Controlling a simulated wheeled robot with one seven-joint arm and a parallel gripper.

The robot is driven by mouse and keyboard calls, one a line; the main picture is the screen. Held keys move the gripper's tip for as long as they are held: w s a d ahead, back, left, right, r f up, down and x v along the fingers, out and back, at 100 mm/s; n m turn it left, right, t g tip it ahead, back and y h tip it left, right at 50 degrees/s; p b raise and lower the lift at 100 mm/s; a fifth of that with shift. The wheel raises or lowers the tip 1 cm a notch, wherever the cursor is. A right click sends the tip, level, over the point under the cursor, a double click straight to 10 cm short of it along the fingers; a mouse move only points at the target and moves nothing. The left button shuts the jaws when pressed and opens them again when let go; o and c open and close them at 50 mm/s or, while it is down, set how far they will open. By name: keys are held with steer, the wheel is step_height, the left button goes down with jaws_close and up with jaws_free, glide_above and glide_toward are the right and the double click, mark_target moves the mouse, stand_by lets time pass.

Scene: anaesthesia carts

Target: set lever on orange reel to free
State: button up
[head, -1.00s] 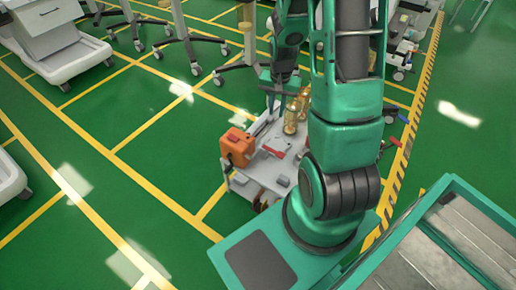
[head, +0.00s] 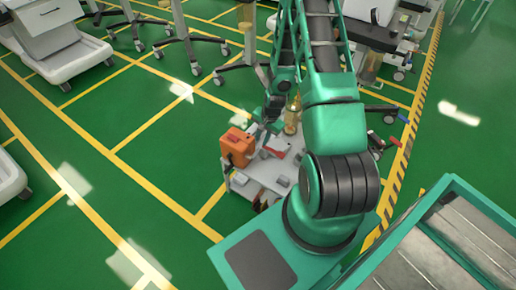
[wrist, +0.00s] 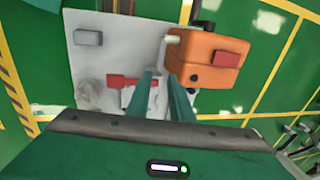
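The orange reel (head: 237,147) is a boxy orange housing at the left edge of a small white cart. In the wrist view the orange reel (wrist: 204,62) is at upper right, with a red block (wrist: 227,58) on its face and a pale peg (wrist: 172,39) on its left side. I cannot tell which part is the lever or its setting. My gripper (wrist: 162,76) has two teal fingers apart with nothing visible between them, just left of the reel. In the head view my gripper (head: 266,122) is partly hidden by my arm, above the cart.
The white cart top (wrist: 98,55) also carries a grey block (wrist: 88,38), a red part (wrist: 122,81) and a round pale knob (wrist: 86,84). A clear amber cylinder (head: 291,118) stands behind. Green floor is free left of the cart.

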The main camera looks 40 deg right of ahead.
mark_target(258, 150)
steer(key=f, duration=0.2)
steer(key=w+f, duration=0.1)
steer(key=f, duration=0.4)
steer(key=shift+w+a+f, duration=0.15)
steer(key=shift+w+a, duration=0.05)
steer(key=shift+a, duration=0.05)
